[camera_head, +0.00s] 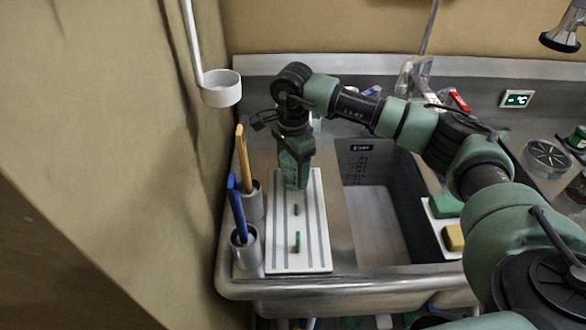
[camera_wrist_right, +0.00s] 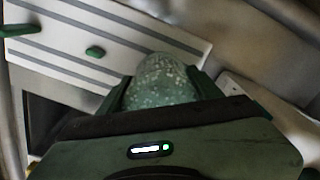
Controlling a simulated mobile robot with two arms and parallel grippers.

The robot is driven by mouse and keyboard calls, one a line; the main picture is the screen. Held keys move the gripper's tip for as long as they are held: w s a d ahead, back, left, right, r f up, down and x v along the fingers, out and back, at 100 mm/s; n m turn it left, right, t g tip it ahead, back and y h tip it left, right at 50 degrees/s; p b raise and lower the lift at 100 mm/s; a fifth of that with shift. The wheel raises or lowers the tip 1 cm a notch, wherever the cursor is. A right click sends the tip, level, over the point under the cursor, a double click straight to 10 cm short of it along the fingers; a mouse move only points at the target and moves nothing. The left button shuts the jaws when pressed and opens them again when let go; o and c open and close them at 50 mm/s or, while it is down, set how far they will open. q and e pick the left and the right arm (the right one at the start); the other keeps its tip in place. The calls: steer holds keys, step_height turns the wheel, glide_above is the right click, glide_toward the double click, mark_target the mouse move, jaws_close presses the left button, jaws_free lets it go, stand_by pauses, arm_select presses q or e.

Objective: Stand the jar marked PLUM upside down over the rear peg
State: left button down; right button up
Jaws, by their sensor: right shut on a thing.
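My right gripper (camera_head: 296,180) points down over the far end of a white board with grey stripes (camera_head: 315,230). In the right wrist view its fingers are shut on a rounded, speckled green thing, seemingly the jar (camera_wrist_right: 162,82); no PLUM marking shows. In the head view the gripper hides the jar. Two green pegs stand on the board, a front one (camera_head: 297,242) and one nearer the middle (camera_head: 295,210). They also show in the wrist view, at left (camera_wrist_right: 18,30) and centre-left (camera_wrist_right: 95,51). Any peg under the gripper is hidden. My left gripper is out of view.
Two metal cups hold a blue-handled brush (camera_head: 236,208) and an orange-handled one (camera_head: 243,155), left of the board. A sink basin (camera_head: 376,225) lies right of it. Green (camera_head: 446,206) and yellow (camera_head: 453,238) sponges lie beyond. A white ladle-like cup (camera_head: 221,90) hangs upper left.

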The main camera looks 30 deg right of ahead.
mark_target(293, 160)
steer(key=shift+f+b, duration=0.4)
steer(key=shift+f, duration=0.05)
steer(key=o, duration=1.8)
steer(key=shift+o, duration=0.2)
steer(key=shift+r, duration=0.1)
steer(key=shift+r+p, duration=0.55)
steer(key=shift+r, duration=0.35)
steer(key=shift+r, duration=0.1)
steer(key=shift+r+p, duration=0.5)
steer(key=shift+r, duration=0.4)
steer(key=shift+r, duration=0.1)
steer(key=shift+r+p, duration=0.5)
steer(key=shift+r, duration=0.45)
